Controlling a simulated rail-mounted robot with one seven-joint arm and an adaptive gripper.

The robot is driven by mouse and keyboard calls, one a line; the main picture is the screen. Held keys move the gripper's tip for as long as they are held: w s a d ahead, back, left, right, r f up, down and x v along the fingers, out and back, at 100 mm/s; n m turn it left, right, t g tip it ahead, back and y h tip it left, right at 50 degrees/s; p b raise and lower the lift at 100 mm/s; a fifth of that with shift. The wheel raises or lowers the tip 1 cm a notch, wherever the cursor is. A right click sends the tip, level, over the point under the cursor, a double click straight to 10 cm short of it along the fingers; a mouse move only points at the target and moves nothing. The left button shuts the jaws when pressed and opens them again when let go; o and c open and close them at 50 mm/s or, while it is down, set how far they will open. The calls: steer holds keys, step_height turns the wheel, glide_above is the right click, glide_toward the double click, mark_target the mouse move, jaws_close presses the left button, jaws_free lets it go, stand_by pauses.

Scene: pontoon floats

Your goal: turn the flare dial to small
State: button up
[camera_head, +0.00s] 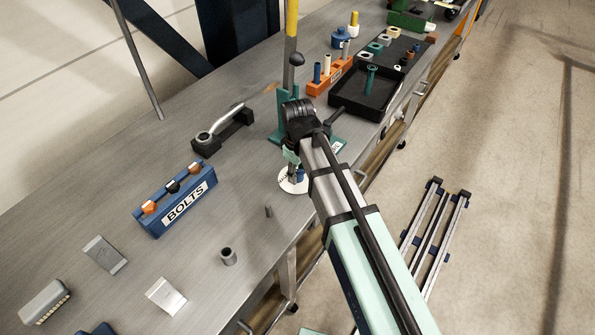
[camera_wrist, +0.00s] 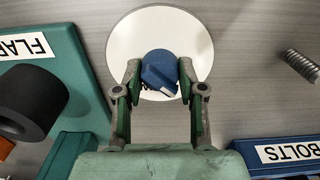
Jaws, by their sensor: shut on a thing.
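The flare dial is a blue knob (camera_wrist: 158,66) with a white pointer mark, set on a round white plate (camera_wrist: 190,30). The mark is towards the lower right of the knob in the wrist view. My gripper (camera_wrist: 160,72) has one finger on each side of the knob and is shut on it. In the head view the white plate (camera_head: 289,187) lies near the bench's front edge, and my arm and gripper (camera_head: 296,173) cover most of the knob. Any size markings on the plate cannot be read.
A teal stand with a "FLAR" label (camera_wrist: 30,48) is close at the left in the wrist view. A blue BOLTS rack (camera_head: 178,200) stands left of the dial. A wrench-like tool (camera_head: 222,130), black tray (camera_head: 365,95) and small metal parts (camera_head: 228,257) lie around.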

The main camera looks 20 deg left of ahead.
steer(key=o, duration=1.1)
steer(key=shift+f, duration=0.1)
steer(key=shift+o, duration=0.2)
step_height(320, 180, up, 12)
